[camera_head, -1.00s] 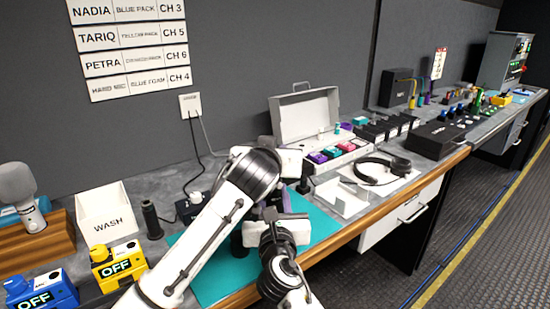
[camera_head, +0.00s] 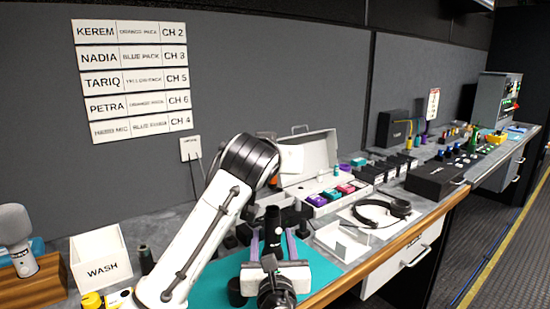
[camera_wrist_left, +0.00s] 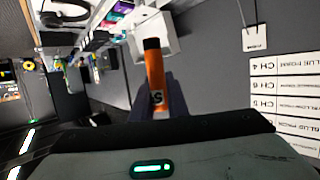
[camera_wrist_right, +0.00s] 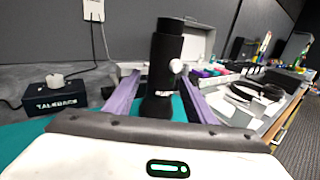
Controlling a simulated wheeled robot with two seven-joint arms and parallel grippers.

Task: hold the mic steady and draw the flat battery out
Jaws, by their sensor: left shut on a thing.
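An orange battery (camera_wrist_left: 155,75) with a black end is held in my left gripper (camera_wrist_left: 157,90), shut on it and clear of other things in the left wrist view. The black mic (camera_head: 272,226) stands upright over the teal mat (camera_head: 212,286). It also shows in the right wrist view (camera_wrist_right: 162,65). My right gripper (camera_head: 273,243) has its purple fingers either side of the mic, with gaps visible on both sides, so it looks open.
A white WASH bin (camera_head: 100,262) and a grey-headed mic (camera_head: 18,240) stand at the left. An open white case (camera_head: 310,157), headphones (camera_head: 380,210) and a white tray (camera_head: 342,240) lie to the right.

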